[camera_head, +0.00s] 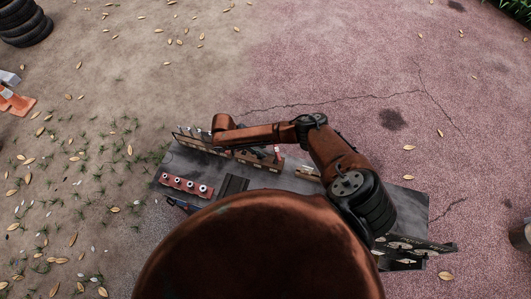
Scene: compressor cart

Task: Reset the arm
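My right arm comes in from the right, bends at a dark joint and reaches left over a dark grey work surface (286,180). My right gripper (268,153) seems to be the small dark shape below the forearm, by the far edge of that surface. It is too small and partly covered to tell whether its fingers are open or shut, and no held thing can be made out. My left gripper is not in view. A large rusty copper dome, part of my own body, hides the near part of the surface.
A reddish block with several round pale-ringed holes (187,187) sits at the surface's left. A brown rack with upright pieces (193,140) runs along the far edge. The ground beyond is open, with leaves.

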